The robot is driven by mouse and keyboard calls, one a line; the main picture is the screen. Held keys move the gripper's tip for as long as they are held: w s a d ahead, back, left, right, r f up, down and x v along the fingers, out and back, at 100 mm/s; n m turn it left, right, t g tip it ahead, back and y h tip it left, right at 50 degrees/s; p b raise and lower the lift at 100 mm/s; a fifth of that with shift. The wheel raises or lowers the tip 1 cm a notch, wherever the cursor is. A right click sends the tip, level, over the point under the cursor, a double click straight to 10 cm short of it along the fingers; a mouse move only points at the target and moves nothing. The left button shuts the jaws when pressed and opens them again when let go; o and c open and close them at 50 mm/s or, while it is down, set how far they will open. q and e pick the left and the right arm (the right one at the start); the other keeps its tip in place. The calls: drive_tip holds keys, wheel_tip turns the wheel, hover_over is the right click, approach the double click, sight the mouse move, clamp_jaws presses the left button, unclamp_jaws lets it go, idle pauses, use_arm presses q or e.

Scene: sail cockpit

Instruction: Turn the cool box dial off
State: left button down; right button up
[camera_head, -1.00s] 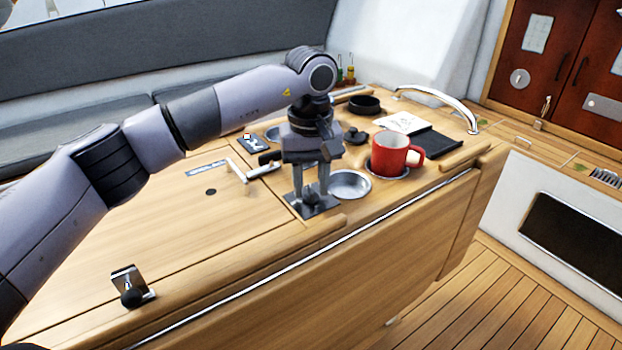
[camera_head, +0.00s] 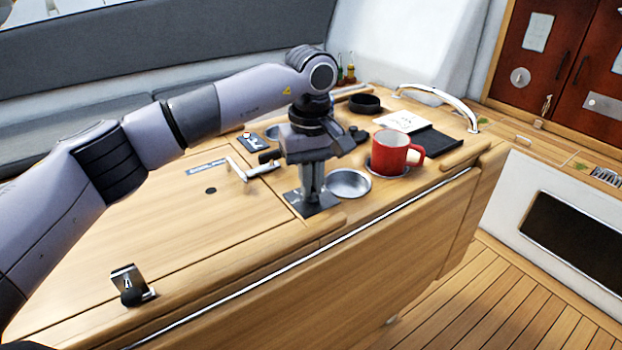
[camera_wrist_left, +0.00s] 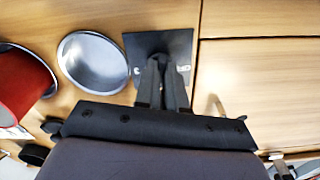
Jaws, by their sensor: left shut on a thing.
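The cool box dial is a small dark knob on a square dark plate (camera_head: 322,205) set in the wooden counter. My left gripper (camera_head: 311,194) points straight down over the plate, its fingers shut on the dial. The fingers hide the dial in the head view. In the left wrist view the fingertips (camera_wrist_left: 163,64) meet at the dial, over the dark plate (camera_wrist_left: 181,42); only a little of the dark knob shows between them. My right gripper is in neither view.
A round metal recess (camera_head: 349,183) lies right beside the plate. A red mug (camera_head: 391,154) stands in a holder farther right. A metal latch lever (camera_head: 255,172) is to the left. A small panel (camera_head: 252,144) sits behind it.

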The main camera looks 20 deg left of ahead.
use_arm(q)
drive_tip(key=n, duration=0.4)
drive_tip(key=shift+n, duration=0.3)
drive_tip(key=n, duration=0.4)
drive_tip(key=shift+n, duration=0.3)
drive_tip(key=n, duration=0.4)
drive_tip(key=shift+n, duration=2.4)
drive_tip(key=c, duration=1.2)
unclamp_jaws()
drive_tip(key=shift+r, duration=0.1)
